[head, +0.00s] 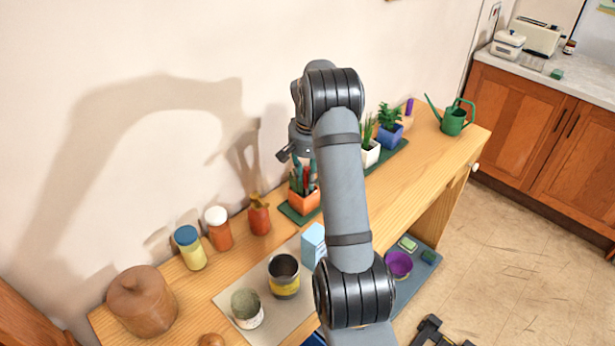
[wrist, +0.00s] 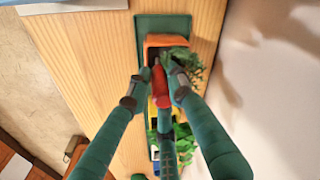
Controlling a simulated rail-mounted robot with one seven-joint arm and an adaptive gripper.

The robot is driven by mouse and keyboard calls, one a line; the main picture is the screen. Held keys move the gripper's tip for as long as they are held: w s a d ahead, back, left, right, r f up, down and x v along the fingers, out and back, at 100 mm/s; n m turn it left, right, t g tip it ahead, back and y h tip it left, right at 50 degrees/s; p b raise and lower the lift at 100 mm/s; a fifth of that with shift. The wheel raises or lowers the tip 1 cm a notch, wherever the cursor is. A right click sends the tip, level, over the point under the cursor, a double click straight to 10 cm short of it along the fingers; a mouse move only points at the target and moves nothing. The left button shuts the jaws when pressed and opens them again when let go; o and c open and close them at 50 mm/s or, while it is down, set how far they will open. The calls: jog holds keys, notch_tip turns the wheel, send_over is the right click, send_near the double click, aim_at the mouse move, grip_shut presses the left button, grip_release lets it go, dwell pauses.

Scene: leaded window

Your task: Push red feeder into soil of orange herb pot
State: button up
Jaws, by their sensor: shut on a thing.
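My gripper (wrist: 159,78) is shut on the red feeder (wrist: 160,92), with its fingers around it. The feeder's far end overlaps the opening of the orange herb pot (wrist: 166,41) in the wrist view. I cannot tell whether its tip touches the soil. Green herb leaves stand beside the right finger. In the head view the orange herb pot (head: 303,201) stands on a green tray, with my gripper (head: 302,180) right above it, pointing down. The fingers hide most of the feeder and the soil there.
A white pot (head: 371,155) and a blue pot (head: 390,137) with plants stand farther along the green tray. A green watering can (head: 453,119) is at the bench's far end. Jars (head: 220,230), a brown lidded pot (head: 142,302) and cans (head: 284,283) stand nearer.

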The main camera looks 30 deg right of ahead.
jog(key=shift+f+b, duration=1)
jog(key=shift+f, duration=0.25)
jog(key=o, duration=0.9)
jog(key=shift+r, duration=0.1)
jog(key=shift+o, duration=0.2)
notch_tip(320, 180, up, 12)
jog(key=s, duration=0.1)
jog(key=shift+a, duration=0.2)
jog(key=shift+s, duration=0.1)
